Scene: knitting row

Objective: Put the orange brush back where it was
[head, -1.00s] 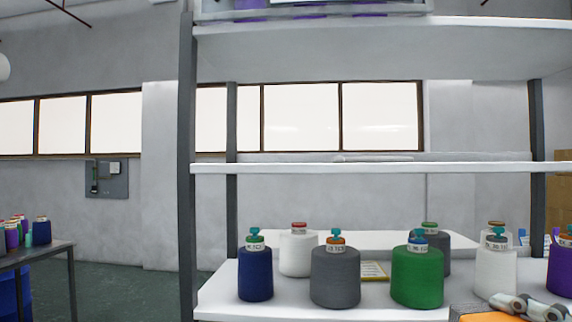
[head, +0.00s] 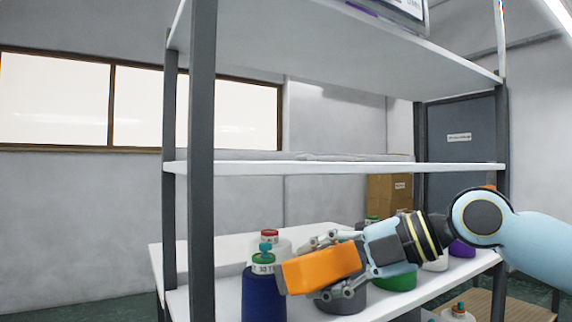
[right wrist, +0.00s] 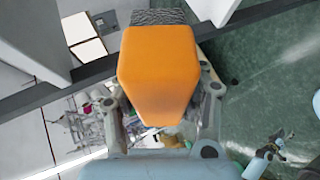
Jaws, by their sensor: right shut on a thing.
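The orange brush (head: 320,268) is held in my right gripper (head: 340,265), in front of the lower shelf, with its free end to the left. In the right wrist view the orange brush (right wrist: 158,70) lies between both fingers, with a dark, bristly strip at its far end. My right gripper is shut on it. The brush overlaps the blue cone and the grey cone behind it in the head view; I cannot tell whether it touches them. My left gripper is not in view.
The lower shelf (head: 237,285) carries a blue cone (head: 263,300), a green cone (head: 395,283), a grey cone (head: 342,303) and others. A dark shelf post (head: 202,160) stands left of the brush. The middle shelf (head: 330,169) above is nearly bare.

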